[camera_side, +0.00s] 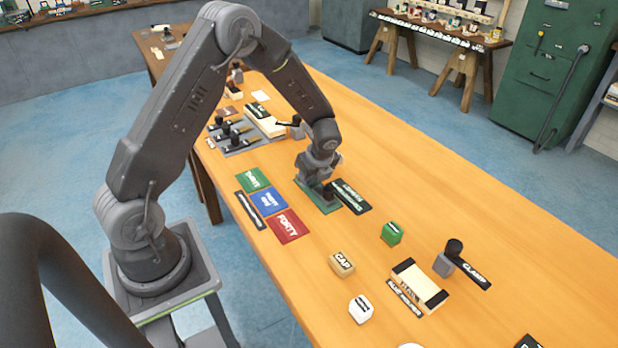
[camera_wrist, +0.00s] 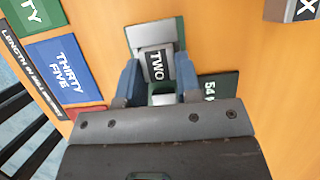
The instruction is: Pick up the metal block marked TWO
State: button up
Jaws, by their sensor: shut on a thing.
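The metal block marked TWO (camera_wrist: 158,64) is grey with a black label and sits between my two fingers in the wrist view. My gripper (camera_wrist: 160,80) is shut on it, with blue-grey fingers on its left and right sides. A green-edged tray or pad (camera_wrist: 150,32) lies around and beneath the block. In the side view my gripper (camera_side: 320,190) points down at the green pad (camera_side: 318,205); the block is mostly hidden there by the gripper. I cannot tell whether the block is clear of the pad.
Green, blue (camera_side: 268,201) and red FORTY (camera_side: 286,226) cards lie left of the gripper. A dark label plate (camera_side: 350,197) lies right beside it. A green cube (camera_side: 391,233), a CAP block (camera_side: 342,263), a white cube (camera_side: 361,309) and a clamp (camera_side: 446,260) stand nearer.

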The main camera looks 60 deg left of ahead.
jog(key=c, duration=0.4)
jog(key=shift+r, duration=0.15)
